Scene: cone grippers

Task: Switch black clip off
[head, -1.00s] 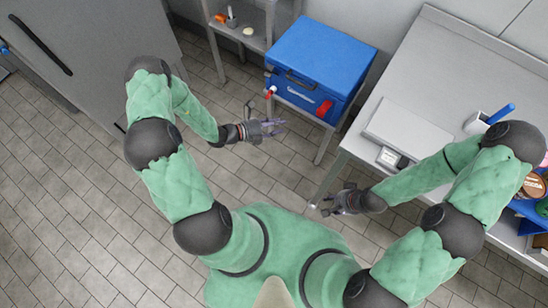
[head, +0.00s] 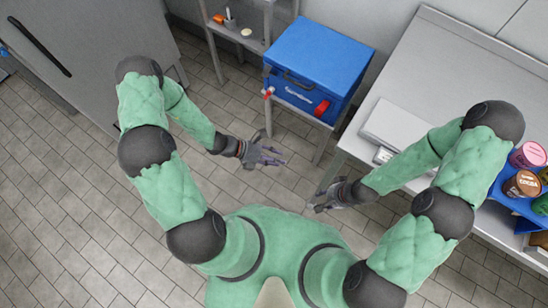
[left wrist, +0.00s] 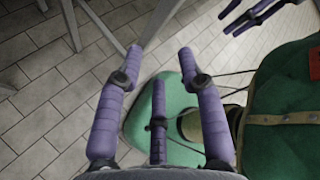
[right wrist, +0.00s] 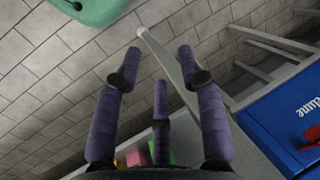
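I cannot make out a black clip in any view. The blue box (head: 320,68) stands on a grey stand at the top middle of the head view, with a dark handle (head: 299,83) and a red latch (head: 321,108) on its front. The box (right wrist: 282,125) also shows at the right of the right wrist view. My left gripper (head: 268,158) is below the box, apart from it, with fingers spread and empty. My right gripper (head: 316,200) is further down, beside the counter's corner, also open and empty.
The grey counter (head: 455,70) fills the right, with a pale flat device (head: 395,125) and a blue tray (head: 505,200) of tubs. A shelf (head: 245,30) stands left of the box and a grey cabinet (head: 90,50) at far left. Tiled floor (head: 75,200) is free.

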